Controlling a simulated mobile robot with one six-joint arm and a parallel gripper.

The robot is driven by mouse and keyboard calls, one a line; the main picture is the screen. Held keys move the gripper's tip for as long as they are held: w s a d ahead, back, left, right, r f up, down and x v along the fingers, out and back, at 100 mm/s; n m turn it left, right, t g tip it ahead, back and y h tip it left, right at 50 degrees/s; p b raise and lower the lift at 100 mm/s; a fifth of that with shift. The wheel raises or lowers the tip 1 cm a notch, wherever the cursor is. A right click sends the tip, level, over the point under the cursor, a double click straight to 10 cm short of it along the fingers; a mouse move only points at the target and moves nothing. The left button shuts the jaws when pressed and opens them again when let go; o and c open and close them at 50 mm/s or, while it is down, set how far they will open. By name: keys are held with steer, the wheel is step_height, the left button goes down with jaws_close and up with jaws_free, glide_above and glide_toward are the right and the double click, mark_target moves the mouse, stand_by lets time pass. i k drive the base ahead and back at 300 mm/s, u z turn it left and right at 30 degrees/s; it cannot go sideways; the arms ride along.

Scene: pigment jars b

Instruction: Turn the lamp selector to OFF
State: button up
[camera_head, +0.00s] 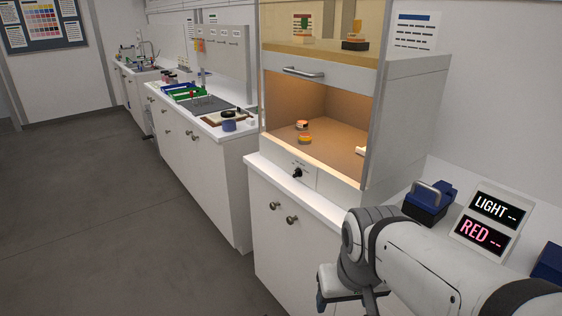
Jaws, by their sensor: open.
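The lamp selector (297,173) is a small black knob on the pale front panel below the opening of the lit cabinet (377,120). The lettering around it is too small to read, so I cannot tell its setting. My arm comes in from the lower right and bends down at the bottom edge, in front of the bench and well apart from the knob. My gripper's fingers do not show in this view.
A striped jar (303,139) stands inside the warmly lit cabinet. A display (487,220) reading LIGHT and RED, with dashes, and a dark blue device (428,203) stand to the right. A long bench (205,150) runs away on the left beside open grey floor (90,210).

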mark_target(297, 173)
steer(key=u, duration=0.5)
steer(key=k, duration=0.65)
steer(key=u, duration=0.4)
steer(key=i, duration=1)
